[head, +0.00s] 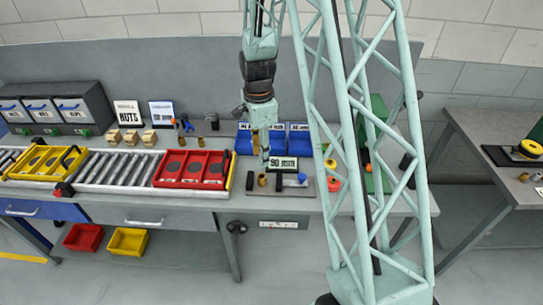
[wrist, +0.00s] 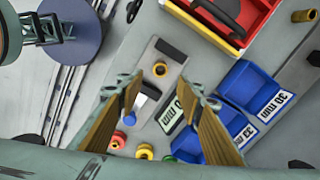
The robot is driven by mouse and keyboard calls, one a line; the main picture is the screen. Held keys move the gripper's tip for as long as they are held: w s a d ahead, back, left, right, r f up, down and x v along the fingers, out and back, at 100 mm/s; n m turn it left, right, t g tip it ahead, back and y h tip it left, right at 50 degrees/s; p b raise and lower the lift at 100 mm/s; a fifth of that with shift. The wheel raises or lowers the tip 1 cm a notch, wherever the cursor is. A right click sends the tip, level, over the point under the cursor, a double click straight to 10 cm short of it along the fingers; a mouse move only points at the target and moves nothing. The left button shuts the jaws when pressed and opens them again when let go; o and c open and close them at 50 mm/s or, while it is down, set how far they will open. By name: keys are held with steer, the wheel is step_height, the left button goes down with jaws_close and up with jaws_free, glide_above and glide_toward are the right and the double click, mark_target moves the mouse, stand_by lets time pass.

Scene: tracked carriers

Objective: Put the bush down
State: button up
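A small brass bush (head: 262,179) shows in the head view just below my gripper (head: 264,164), at the black and grey plate on the bench. A second, darker brass-coloured piece (head: 278,182) is just to its right. In the wrist view one brass ring (wrist: 160,69) with a dark centre shows on the grey plate (wrist: 152,84), beyond the fingertips. My gripper (wrist: 160,88) has its two brown-padded fingers wide apart, with nothing clearly held between them. The exact gap between fingertips and bush is hard to tell.
Blue bins (head: 298,142) are behind, the red tray (head: 195,168) is left on the roller track. Red and yellow round pieces (head: 332,180) lie right, partly behind my lattice column.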

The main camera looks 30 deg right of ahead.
steer(key=s+a+r+n+t, duration=0.1)
steer(key=s+a+r+n, duration=0.3)
steer(key=r, duration=0.5)
steer(key=s+a+r+n, duration=0.3)
steer(key=s+r, duration=0.2)
steer(key=r, duration=0.3)
steer(key=s+a+r+n+t, duration=0.1)
steer(key=s+a+r+n, duration=0.3)
steer(key=r, duration=0.5)
steer(key=s+a+r+n, duration=0.2)
steer(key=s+r+n, duration=0.1)
steer(key=s, duration=0.4)
steer(key=s+a+r+n+t, duration=0.1)
steer(key=s+a+r+n, duration=0.1)
steer(key=s, duration=0.6)
steer(key=s+a+r+n+t, duration=0.1)
steer(key=s+r+n, duration=0.3)
steer(key=s, duration=0.4)
steer(key=shift+a+r+n, duration=0.15)
steer(key=shift+a+n, duration=0.15)
steer(key=shift+a, duration=0.6)
steer(key=shift+w, duration=0.1)
steer(key=shift+c, duration=0.2)
